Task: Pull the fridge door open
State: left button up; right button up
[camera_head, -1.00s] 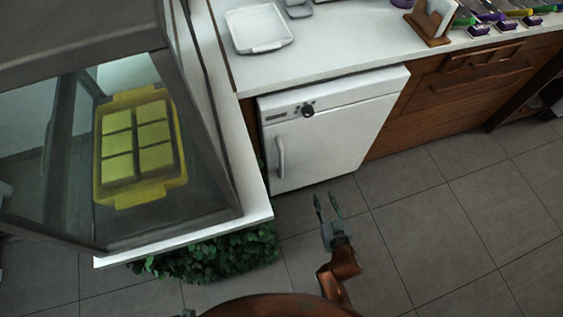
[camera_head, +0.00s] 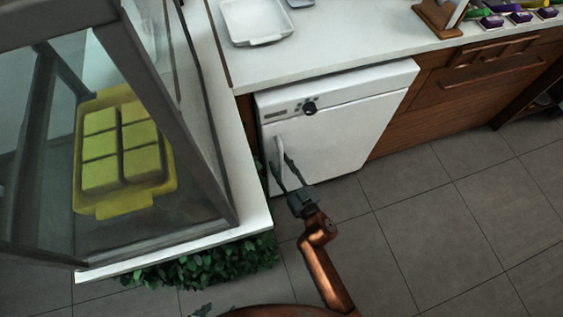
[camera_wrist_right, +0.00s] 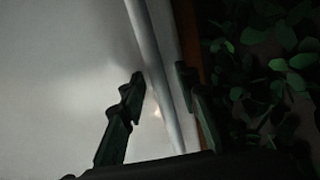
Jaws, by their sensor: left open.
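The white fridge (camera_head: 340,130) stands under the counter, its door shut. Its vertical handle (camera_head: 279,150) is on the door's left side. My right gripper (camera_head: 280,163) is at the handle with its fingers spread. In the right wrist view the right gripper (camera_wrist_right: 160,74) is open, one finger on each side of the pale handle bar (camera_wrist_right: 158,80). I cannot tell whether either finger touches it. Only a small dark part of my left gripper (camera_head: 201,310) shows at the bottom edge; it is open.
A glass case with a yellow tray (camera_head: 120,205) stands on a white ledge (camera_head: 180,250) left of the fridge. Green foliage (camera_head: 225,262) sits below the ledge, close to the handle side. The counter (camera_head: 330,45) holds a white tray (camera_head: 256,20). Tiled floor (camera_head: 440,220) at right is clear.

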jog(key=shift+w+a+r, duration=0.1)
jog(key=shift+w, duration=0.05)
jog(key=shift+c, duration=0.2)
grip_shut()
dwell(0.5)
